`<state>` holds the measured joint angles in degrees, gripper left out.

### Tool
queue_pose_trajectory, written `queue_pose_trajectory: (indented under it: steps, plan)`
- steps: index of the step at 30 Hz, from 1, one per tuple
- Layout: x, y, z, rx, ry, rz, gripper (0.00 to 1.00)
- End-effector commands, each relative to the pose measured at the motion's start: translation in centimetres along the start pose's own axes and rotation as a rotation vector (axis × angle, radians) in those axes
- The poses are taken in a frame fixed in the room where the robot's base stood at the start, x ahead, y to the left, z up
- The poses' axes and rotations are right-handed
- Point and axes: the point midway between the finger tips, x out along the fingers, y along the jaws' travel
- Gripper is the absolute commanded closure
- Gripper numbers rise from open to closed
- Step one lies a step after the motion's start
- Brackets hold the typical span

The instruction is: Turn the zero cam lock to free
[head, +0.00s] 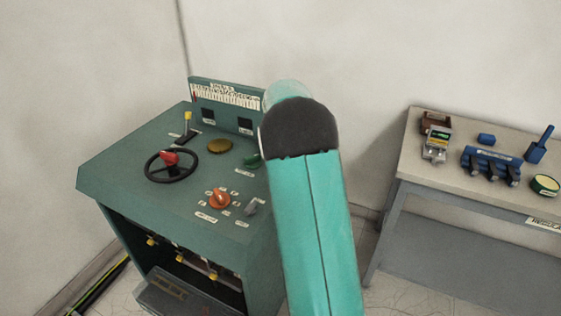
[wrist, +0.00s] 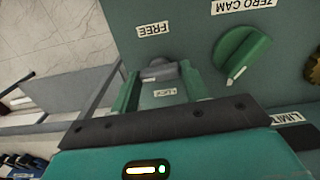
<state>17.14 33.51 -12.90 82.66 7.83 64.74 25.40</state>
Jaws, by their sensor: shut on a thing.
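The grey lock knob (wrist: 158,71) sits on the green panel between the FREE label (wrist: 153,30) and a label that seems to read LOCK (wrist: 165,92) in the wrist view. A pale mark shows near its left end. My gripper (wrist: 160,76) has its two green fingers on either side of this knob and is shut on it. The green zero cam knob (wrist: 241,56) stands to the right, apart from the fingers.
The green console (head: 130,155) also carries a black handwheel (head: 190,172), an orange knob (head: 219,198) and a yellow-tipped lever (head: 187,121). A grey table (head: 425,160) with tools and blue parts stands to the right, with a floor gap between.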

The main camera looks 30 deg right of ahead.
Motion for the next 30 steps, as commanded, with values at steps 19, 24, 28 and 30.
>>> queue_pose_trajectory:
  steps: [19,24,28,30]
  plan:
    - [-0.07,-0.02,-0.11,0.067,0.004,-0.002,0.77]
    - [-0.05,-0.01,-0.09,0.066,0.003,-0.002,0.33]
    - [-0.03,0.0,-0.06,0.065,0.002,-0.001,0.33]
    - [-0.03,0.0,-0.05,0.065,0.001,-0.001,0.33]
